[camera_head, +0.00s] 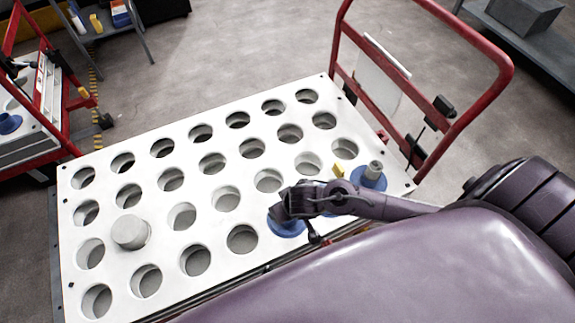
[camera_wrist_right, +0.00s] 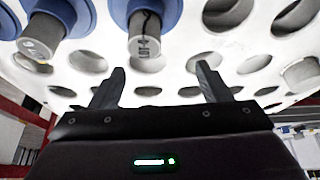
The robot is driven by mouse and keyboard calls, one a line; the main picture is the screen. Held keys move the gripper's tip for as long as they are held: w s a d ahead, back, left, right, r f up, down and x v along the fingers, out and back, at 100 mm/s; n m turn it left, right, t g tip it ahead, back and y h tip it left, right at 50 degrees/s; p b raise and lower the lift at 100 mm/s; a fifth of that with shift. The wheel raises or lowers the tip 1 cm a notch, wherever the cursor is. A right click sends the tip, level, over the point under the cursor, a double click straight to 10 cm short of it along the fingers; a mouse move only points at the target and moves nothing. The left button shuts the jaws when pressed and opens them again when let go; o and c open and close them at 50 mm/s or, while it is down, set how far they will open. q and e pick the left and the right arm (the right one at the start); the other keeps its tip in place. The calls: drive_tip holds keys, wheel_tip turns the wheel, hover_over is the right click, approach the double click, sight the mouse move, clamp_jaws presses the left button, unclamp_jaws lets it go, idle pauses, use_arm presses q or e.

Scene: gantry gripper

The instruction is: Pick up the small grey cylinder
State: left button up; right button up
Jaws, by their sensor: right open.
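A plain grey cylinder (camera_head: 131,232) stands upright in a hole at the left of the white perforated tray (camera_head: 217,241). A grey cylinder also shows at the right edge of the right wrist view (camera_wrist_right: 301,74). My right gripper (camera_head: 283,208) is over the tray's near side, beside and partly covering a blue flanged part (camera_head: 286,228). In the right wrist view its fingers (camera_wrist_right: 162,84) are apart with nothing between them. Two blue flanged parts with grey cylindrical posts, one post (camera_wrist_right: 144,34) and another (camera_wrist_right: 40,38), show at the top there. My left gripper is not in view.
Another blue flanged part with a grey post (camera_head: 374,170) is at the tray's right end. A red cart handle (camera_head: 505,75) rises behind that end. A second red cart (camera_head: 45,70) stands at the left. Most tray holes are empty.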

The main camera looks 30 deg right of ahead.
drive_tip(key=w+f, duration=0.1)
drive_tip(key=f, duration=0.1)
drive_tip(key=d+f+b, duration=0.1)
drive_tip(key=f, duration=0.2)
drive_tip(key=w+d+f+b, duration=0.1)
drive_tip(key=f, duration=0.1)
drive_tip(key=shift+w+f, duration=0.35)
drive_tip(key=shift+f, duration=0.05)
drive_tip(key=shift+w+f, duration=0.2)
drive_tip(key=shift+f, duration=0.2)
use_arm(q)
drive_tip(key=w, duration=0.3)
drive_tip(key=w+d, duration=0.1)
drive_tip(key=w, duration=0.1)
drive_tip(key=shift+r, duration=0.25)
use_arm(e)
drive_tip(key=c, duration=1.4)
